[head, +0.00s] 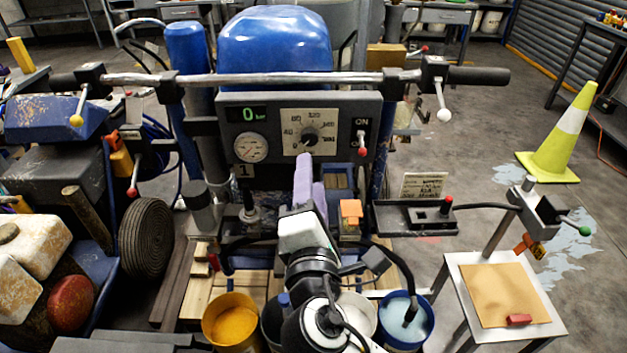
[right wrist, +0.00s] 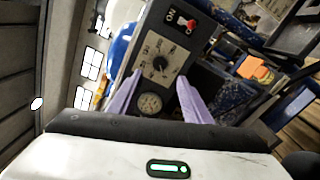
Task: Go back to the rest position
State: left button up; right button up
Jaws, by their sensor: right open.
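My right gripper (head: 311,180) reaches up from the bottom of the head view, its two lavender fingers just below the striper's grey control panel (head: 275,178). In the right wrist view the gripper (right wrist: 158,84) has its fingers spread apart with nothing between them. The panel's dial knob (head: 310,136) and round gauge (head: 250,148) show beyond it. The display (head: 247,114) reads 0 bar. A red-tipped switch (head: 362,144) sits beside the ON label. My left gripper is not in either view.
The handlebar (head: 270,79) spans above the panel. Paint buckets, one with yellow paint (head: 234,322), stand low by my right arm. A small stand (head: 505,295) and a yellow-green cone (head: 563,140) are at the right. A cluttered cart (head: 60,170) is at the left.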

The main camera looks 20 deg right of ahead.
jog(key=s+d+f+m+g+y, duration=0.1)
jog(key=s+d+f+m+g, duration=0.4)
jog(key=f, duration=0.4)
jog(key=s+d+f+m+g, duration=0.4)
jog(key=s+d+f+m, duration=0.15)
jog(key=f, duration=0.35)
jog(key=s+f+m+g+y, duration=0.2)
jog(key=s+f+m+g, duration=0.1)
jog(key=s, duration=0.5)
jog(key=s+f+m+g+y, duration=0.2)
jog(key=s+f+m, duration=0.15)
jog(key=s, duration=0.55)
jog(key=w+a+f+t+y, duration=0.1)
jog(key=w+a+f+t, duration=0.1)
jog(key=f, duration=0.3)
jog(key=w+a+f+t, duration=0.2)
jog(key=w+a+f, duration=0.1)
jog(key=f, duration=0.3)
jog(key=shift+f+t+y, duration=0.2)
jog(key=shift+t+y, duration=0.2)
jog(key=shift+w, duration=0.1)
